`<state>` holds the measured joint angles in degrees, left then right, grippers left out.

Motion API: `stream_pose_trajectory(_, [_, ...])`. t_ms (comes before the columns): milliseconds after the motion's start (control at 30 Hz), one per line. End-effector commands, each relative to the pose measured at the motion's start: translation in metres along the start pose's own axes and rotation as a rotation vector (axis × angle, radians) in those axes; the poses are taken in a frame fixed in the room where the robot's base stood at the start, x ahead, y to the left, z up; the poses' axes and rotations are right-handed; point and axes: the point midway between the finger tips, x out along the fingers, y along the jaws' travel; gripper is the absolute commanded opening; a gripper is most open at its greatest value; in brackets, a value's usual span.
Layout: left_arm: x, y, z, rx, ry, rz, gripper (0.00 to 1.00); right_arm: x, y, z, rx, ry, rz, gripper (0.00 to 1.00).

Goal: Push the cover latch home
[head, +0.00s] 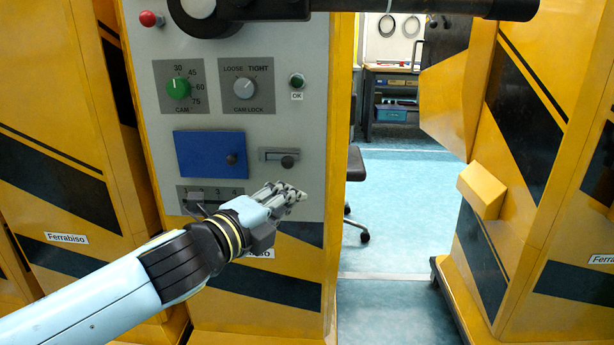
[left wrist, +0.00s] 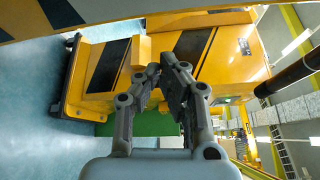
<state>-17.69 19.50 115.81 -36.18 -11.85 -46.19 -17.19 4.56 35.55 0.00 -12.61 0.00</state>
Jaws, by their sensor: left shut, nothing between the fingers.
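The blue cover (head: 209,153) lies flat against the grey panel and looks closed, with a dark knob on its right side. The cover latch (head: 279,155) is a small metal plate with a slot to the right of the cover. Its dark knob (head: 288,162) sits toward the right end of the plate, apart from the cover. My left gripper (head: 298,193) is shut and empty, just below and slightly right of the latch knob. Its closed fingers show in the left wrist view (left wrist: 164,75), where the latch and cover are out of sight. My right gripper is not in view.
Above the cover are a green cam dial (head: 178,89), a cam lock dial (head: 245,89) and an OK button (head: 297,80). A black bar (head: 430,8) crosses the top. A numbered scale (head: 210,194) sits below the cover, partly behind my wrist. Open passage lies right.

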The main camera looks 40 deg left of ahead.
Motion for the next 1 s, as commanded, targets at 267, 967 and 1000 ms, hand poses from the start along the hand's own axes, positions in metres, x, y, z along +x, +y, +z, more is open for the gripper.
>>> stream_pose_trajectory(267, [0.009,-0.002,0.001,-0.004,-0.002,0.0,0.0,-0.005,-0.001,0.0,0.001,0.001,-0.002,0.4])
stream_pose_trajectory(967, [0.09,0.004,0.029,0.003,0.0,0.002,0.0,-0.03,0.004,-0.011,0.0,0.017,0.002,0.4])
stream_pose_trajectory(1000, [0.089,0.003,0.032,0.002,0.0,0.002,0.0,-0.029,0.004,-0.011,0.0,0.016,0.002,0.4])
